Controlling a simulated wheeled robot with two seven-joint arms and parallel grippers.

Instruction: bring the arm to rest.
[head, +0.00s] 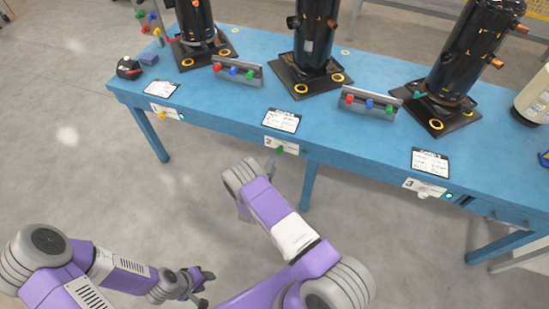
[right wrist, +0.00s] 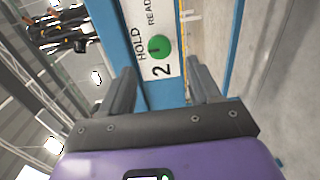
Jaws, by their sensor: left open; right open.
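My right gripper (right wrist: 161,72) is open in the right wrist view, with nothing between its fingers. Its fingertips point at the plate marked 2 (right wrist: 160,70), which has a green knob (right wrist: 158,47) and the words HOLD and READY. The knob lies beyond the fingertips, apparently clear of them; its setting is hard to read. In the head view the green knob (head: 280,149) is on the bench's front edge, and my right arm's grey wrist is just left of and below it, its fingers mostly hidden. My left gripper (head: 203,281) is open and empty, low over the floor.
The blue bench (head: 225,110) bears several black compressors (head: 318,35), cards and racks of coloured knobs (head: 238,71). Plate 1 (head: 167,112) and plate 3 (head: 425,188) are also on its front edge. The floor (head: 80,140) left of the arms is clear.

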